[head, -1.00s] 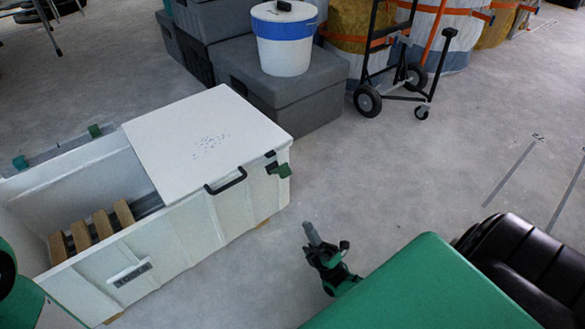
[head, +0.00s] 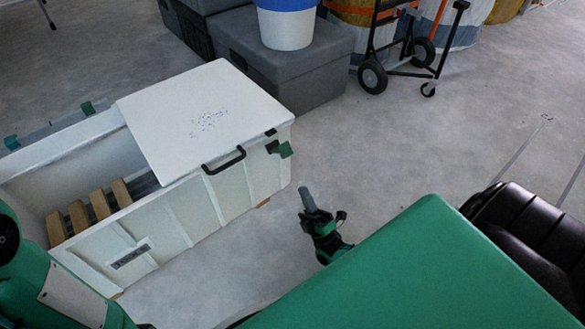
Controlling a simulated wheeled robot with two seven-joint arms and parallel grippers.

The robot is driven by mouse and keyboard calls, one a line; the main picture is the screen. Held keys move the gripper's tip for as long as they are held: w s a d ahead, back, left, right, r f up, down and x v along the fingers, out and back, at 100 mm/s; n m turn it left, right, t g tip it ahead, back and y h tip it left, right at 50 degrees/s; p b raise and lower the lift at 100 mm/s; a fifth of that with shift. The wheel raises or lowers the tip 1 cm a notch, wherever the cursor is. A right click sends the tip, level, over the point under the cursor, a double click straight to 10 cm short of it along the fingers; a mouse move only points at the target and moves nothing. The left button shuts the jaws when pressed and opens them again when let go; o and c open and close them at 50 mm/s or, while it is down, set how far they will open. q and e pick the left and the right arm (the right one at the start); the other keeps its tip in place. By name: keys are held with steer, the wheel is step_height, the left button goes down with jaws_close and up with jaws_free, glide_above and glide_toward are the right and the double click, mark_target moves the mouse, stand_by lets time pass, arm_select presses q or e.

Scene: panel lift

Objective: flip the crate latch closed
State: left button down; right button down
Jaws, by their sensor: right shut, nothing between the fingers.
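The white crate (head: 185,228) stands at the left, its left part open and its right part covered by a white lid panel (head: 203,125) with a dark handle (head: 224,161). The green crate latch (head: 285,150) sticks out from the crate's front near its right corner, beside a small dark fitting. My right gripper (head: 308,198) is shut and empty, pointing up the picture, below and right of the latch and clearly apart from it. My left arm shows at the lower left edge, but its gripper is not seen.
Wooden slats (head: 99,205) lie inside the open part of the crate. Grey boxes (head: 282,72) with a white bucket (head: 287,25) stand behind it. A hand truck (head: 408,60) stands at the back right. Bare floor lies right of the crate. A black seat (head: 530,240) is at the right edge.

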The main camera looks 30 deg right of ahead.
mark_target(288, 156)
steer(key=b+x, duration=0.3)
steer(key=x, duration=0.5)
steer(key=shift+w, duration=0.15)
steer(key=shift+w+r+b, duration=0.25)
steer(key=shift+r+b, duration=0.05)
steer(key=shift+r, duration=0.1)
